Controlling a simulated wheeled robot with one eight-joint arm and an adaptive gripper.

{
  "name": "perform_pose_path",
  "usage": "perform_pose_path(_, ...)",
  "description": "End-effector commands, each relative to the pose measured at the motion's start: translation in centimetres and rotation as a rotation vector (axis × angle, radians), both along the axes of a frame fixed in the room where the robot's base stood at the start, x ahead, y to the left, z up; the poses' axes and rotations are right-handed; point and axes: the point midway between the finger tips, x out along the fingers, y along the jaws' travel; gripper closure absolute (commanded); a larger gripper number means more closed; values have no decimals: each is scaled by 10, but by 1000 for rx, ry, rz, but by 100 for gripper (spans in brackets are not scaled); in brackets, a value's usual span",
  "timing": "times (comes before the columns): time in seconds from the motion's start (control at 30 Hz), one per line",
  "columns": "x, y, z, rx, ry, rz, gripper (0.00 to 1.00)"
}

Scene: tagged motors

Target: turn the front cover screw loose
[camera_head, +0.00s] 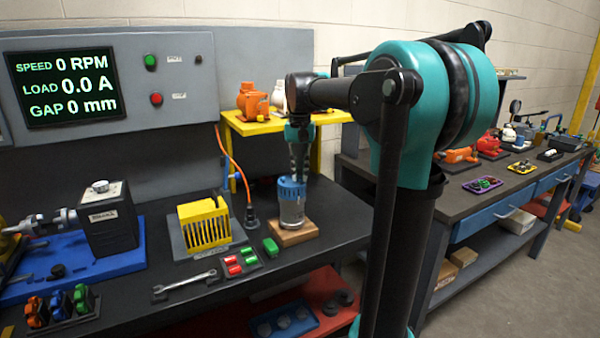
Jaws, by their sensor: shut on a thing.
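A motor (291,212) with a clear or grey body stands upright on a small wooden block on the dark workbench. Its blue front cover (291,189) faces up. My gripper (299,177) points straight down and its tips meet the top of the blue cover. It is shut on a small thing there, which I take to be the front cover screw. The screw itself is hidden by the fingers and is too small to make out.
A yellow slotted box (204,224) stands left of the motor. Red and green buttons (234,265), a green block (271,247) and a wrench (185,285) lie in front. A yellow shelf (265,127) with an orange motor (252,101) stands behind.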

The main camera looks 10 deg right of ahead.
Motion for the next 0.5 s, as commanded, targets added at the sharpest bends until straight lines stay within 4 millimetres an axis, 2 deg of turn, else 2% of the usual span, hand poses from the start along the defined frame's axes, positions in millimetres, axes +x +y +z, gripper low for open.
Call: perform_pose_path(0.5,-1,0,-1,0,1,488,100)
